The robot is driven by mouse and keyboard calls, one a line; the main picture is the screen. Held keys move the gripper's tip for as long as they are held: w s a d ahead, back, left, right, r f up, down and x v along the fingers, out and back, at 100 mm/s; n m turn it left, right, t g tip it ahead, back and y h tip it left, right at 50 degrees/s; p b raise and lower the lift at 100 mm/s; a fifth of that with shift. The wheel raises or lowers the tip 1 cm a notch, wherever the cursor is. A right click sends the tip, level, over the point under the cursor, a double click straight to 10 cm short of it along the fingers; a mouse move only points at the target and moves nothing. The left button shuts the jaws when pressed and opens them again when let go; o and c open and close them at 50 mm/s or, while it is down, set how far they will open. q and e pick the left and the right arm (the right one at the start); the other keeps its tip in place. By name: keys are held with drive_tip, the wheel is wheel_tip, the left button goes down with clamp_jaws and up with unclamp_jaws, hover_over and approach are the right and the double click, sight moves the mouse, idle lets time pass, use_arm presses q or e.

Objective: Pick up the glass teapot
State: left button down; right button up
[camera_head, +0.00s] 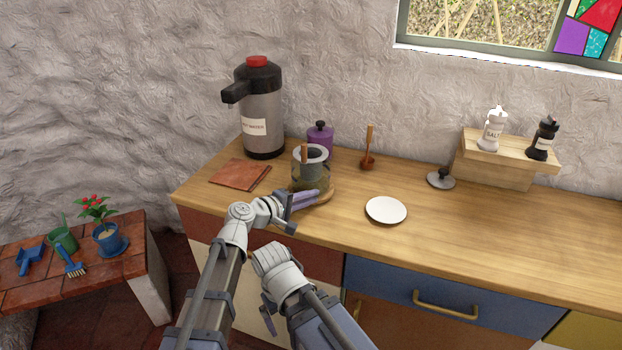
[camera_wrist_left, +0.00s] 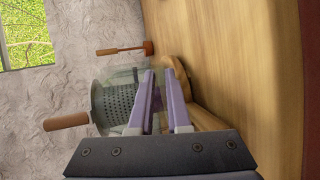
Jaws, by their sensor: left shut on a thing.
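The glass teapot (camera_head: 297,184) stands upright near the counter's front left, at a round wooden trivet (camera_head: 329,193). A grey perforated strainer with a brown wooden handle sits in its open top. My left gripper (camera_head: 316,196) is at the teapot's near side, with its purple fingers shut on it. In the left wrist view the teapot (camera_wrist_left: 122,76) lies sideways behind the fingers (camera_wrist_left: 160,76), with the strainer showing through the glass. The exact grip point is hidden, and I cannot tell whether the teapot touches the trivet.
A hot water dispenser (camera_head: 262,112), purple jar (camera_head: 320,136), brown tiles (camera_head: 238,173) and wooden dipper (camera_head: 368,158) stand around the teapot. A white plate (camera_head: 386,210) and grey lid (camera_head: 441,181) lie to the right. The counter's front right is clear.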

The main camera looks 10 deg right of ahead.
sight(311, 171)
use_arm(q)
wheel_tip(311, 171, up, 10)
drive_tip(key=p, duration=1)
use_arm(e)
wheel_tip(311, 171, up, 10)
use_arm(q)
drive_tip(key=shift+a, duration=0.1)
